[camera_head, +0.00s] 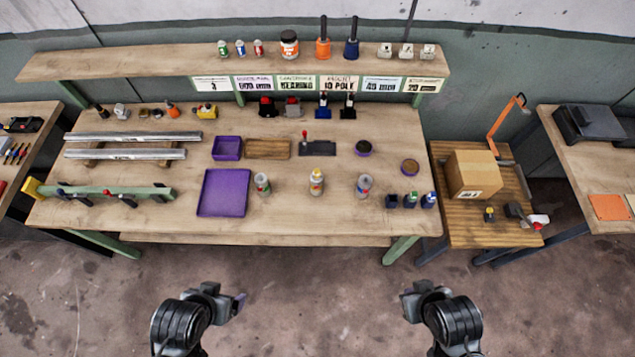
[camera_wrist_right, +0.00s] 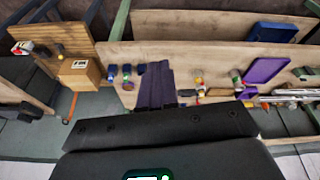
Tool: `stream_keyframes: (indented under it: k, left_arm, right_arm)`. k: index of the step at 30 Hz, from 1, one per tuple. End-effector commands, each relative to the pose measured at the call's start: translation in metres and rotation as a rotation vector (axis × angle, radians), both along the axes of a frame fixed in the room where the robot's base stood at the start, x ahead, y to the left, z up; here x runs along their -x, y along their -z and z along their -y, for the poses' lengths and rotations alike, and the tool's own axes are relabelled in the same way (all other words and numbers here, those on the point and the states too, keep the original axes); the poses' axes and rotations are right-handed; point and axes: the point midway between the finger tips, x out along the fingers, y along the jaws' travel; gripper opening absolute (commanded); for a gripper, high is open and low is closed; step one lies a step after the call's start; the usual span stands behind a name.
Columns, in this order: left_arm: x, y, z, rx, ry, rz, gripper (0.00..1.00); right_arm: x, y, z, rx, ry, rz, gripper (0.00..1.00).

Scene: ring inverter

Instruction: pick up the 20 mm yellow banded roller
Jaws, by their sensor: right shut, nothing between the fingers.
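A small dark roller with a yellow band (camera_head: 489,214) stands on the small wooden side table, in front of the cardboard box. It looks like the yellow banded roller; its size cannot be read. It also seems to show as a small yellowish thing at the upper left of the right wrist view (camera_wrist_right: 60,49). My right gripper (camera_head: 404,304) is in front of the bench, well away from the roller, shut and empty. Its purple fingers (camera_wrist_right: 155,87) lie together in the wrist view. My left gripper (camera_head: 240,302) is also in front of the bench; its opening is too small to judge.
The side table (camera_head: 455,236) also holds a cardboard box (camera_head: 473,174) and a dark tool with a red and white end (camera_head: 527,216). Several small dark blocks (camera_head: 410,200) stand at the bench's right front corner. The floor before the bench is clear.

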Motion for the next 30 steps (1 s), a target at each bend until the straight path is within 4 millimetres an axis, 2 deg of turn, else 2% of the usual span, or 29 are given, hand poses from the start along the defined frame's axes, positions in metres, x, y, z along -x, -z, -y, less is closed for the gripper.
stream_keyframes:
  k: [4, 20, 30]
  left_arm:
    - [0.0000, 0.0000, 0.0000, 0.000, 0.000, 0.000, 0.87]
    - [0.0000, 0.0000, 0.0000, 0.000, 0.000, 0.000, 0.87]
    - [0.0000, 0.0000, 0.0000, 0.000, 0.000, 0.000, 0.87]
  right_arm:
    - [0.0001, 0.0000, 0.0000, 0.000, 0.000, 0.000, 0.00]
    - [0.0000, 0.0001, 0.0002, 0.000, 0.000, 0.000, 0.81]
    - [-0.0030, -0.0014, 0.0002, -0.003, 0.005, 0.014, 0.82]
